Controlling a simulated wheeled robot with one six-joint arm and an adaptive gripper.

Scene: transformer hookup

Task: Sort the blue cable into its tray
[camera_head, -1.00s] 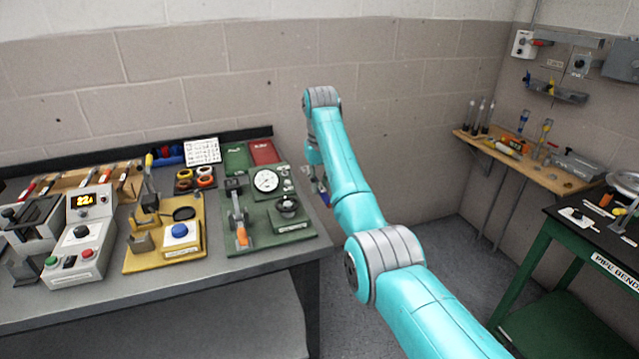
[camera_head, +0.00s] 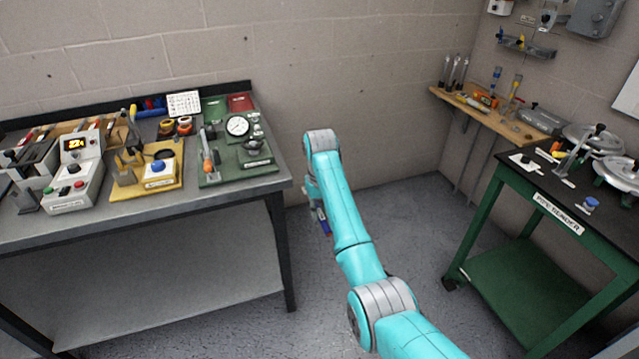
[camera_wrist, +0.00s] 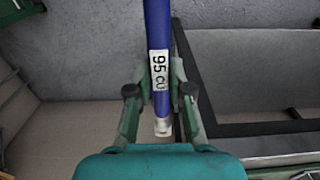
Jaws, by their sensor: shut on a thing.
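A blue cable (camera_wrist: 158,35) with a white "95 cu" label and a pale metal end runs up the middle of the wrist view. My gripper (camera_wrist: 160,92) is shut on it near that end, with a finger on each side. The cable's far end runs out of the wrist view. In the head view a small bit of blue (camera_head: 326,227) shows beside my arm, above the floor and right of the left bench; my arm hides most of the gripper. A green tray (camera_head: 213,109) and a red tray (camera_head: 240,102) lie at the bench's back right.
The left bench (camera_head: 240,187) carries a gauge board (camera_head: 237,169), a yellow fixture (camera_head: 147,183) and a control box (camera_head: 76,180). A green pipe bender table (camera_head: 556,214) stands right, below a wall shelf (camera_head: 490,112). The floor between is clear.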

